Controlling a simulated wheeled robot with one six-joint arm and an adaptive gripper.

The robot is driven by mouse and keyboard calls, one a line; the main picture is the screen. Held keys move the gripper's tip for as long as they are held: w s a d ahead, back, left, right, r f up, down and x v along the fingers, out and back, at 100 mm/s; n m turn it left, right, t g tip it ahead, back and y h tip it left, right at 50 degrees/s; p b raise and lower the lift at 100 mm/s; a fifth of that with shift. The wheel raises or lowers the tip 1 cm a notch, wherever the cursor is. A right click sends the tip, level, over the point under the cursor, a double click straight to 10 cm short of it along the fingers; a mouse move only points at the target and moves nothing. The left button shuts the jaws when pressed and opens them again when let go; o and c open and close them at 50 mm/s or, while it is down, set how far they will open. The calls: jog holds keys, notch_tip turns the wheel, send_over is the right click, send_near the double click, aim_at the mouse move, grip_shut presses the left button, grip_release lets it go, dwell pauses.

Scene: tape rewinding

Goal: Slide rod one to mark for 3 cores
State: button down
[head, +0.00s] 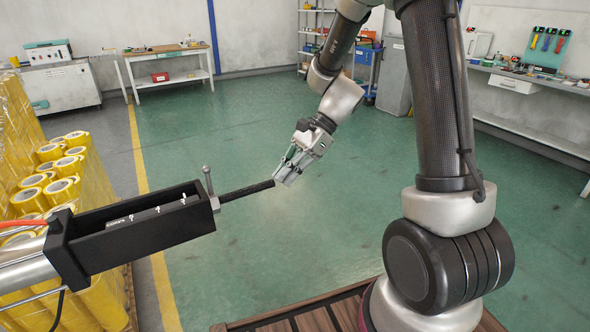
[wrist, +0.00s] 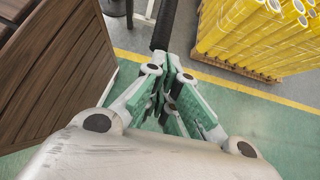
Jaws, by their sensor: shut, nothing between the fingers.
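A dark rod (head: 246,191) sticks out of the right end of a black open-topped housing (head: 165,230) in the head view. White marks (head: 157,209) show along the inside of the housing, too small to read. A grey lever or clamp screw (head: 208,180) stands at the housing's end, by the rod. My gripper (head: 283,177) is at the rod's free end, with its fingers shut. In the wrist view the rod (wrist: 164,22) runs away in line beyond my fingertips (wrist: 163,72). I cannot tell whether the tips touch the rod's end.
Yellow tape rolls (head: 60,180) stand stacked at the left; they also show in the wrist view (wrist: 262,30). A slatted brown surface (wrist: 50,65) is close on the left of the wrist view. The green floor (head: 300,240) around my gripper is open. Benches and shelves line the far walls.

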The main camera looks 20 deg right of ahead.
jog(key=shift+a, duration=0.1)
jog(key=shift+s+a, duration=0.15)
jog(key=shift+a, duration=0.45)
jog(key=shift+d, duration=0.1)
